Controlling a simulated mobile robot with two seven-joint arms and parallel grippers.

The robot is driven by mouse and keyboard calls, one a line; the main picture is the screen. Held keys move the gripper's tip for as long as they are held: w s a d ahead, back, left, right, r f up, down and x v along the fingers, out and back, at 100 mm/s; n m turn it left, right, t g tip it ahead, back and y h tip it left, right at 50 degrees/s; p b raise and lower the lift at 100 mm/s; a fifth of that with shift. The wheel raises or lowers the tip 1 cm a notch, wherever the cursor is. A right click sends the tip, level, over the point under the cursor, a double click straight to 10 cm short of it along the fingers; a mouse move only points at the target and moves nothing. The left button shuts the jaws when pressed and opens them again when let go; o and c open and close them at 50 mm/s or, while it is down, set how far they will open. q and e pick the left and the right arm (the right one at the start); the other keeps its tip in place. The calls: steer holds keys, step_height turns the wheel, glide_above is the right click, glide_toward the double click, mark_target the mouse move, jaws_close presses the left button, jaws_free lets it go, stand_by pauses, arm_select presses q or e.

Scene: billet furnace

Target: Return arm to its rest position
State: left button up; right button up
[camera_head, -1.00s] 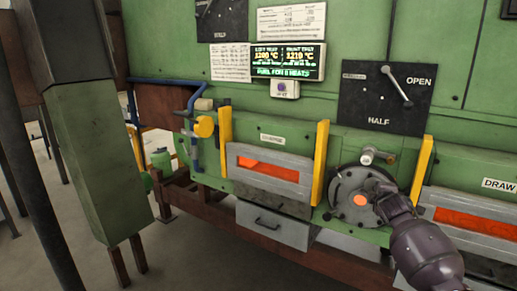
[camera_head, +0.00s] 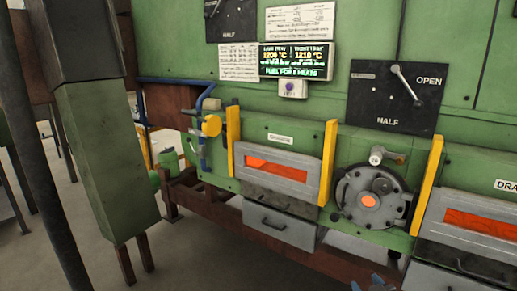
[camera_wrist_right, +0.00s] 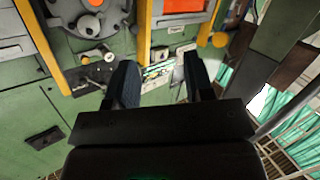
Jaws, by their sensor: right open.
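My right gripper shows only in part at the bottom edge of the head view (camera_head: 375,284), below the round grey cover (camera_head: 371,196) and apart from it. In the right wrist view the two dark fingers of my right gripper (camera_wrist_right: 160,80) stand apart with nothing between them, so it is open and empty. Most of the right arm is outside the head view. My left gripper is in neither view. The round cover has a glowing orange peephole and is now unobstructed.
The green furnace front has a charge door (camera_head: 275,168) and a draw door (camera_head: 470,222), both glowing, with yellow posts. Above are a lever dial (camera_head: 394,98) and a lit display (camera_head: 296,61). A grey drawer box (camera_head: 279,223) juts out low. A green post (camera_head: 105,160) stands left.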

steer(key=s+f+m+g, duration=0.1)
steer(key=s+f, duration=0.4)
steer(key=s, duration=0.3)
steer(key=s+f+m+g+h, duration=0.1)
steer(key=s+f+g, duration=0.1)
steer(key=s+f, duration=0.3)
steer(key=s+f+m+g+b, duration=0.1)
steer(key=s+f, duration=0.4)
steer(key=s, duration=0.6)
steer(key=shift+s+d+f, duration=0.25)
steer(key=shift+s+f, duration=0.05)
steer(key=shift+f, duration=0.05)
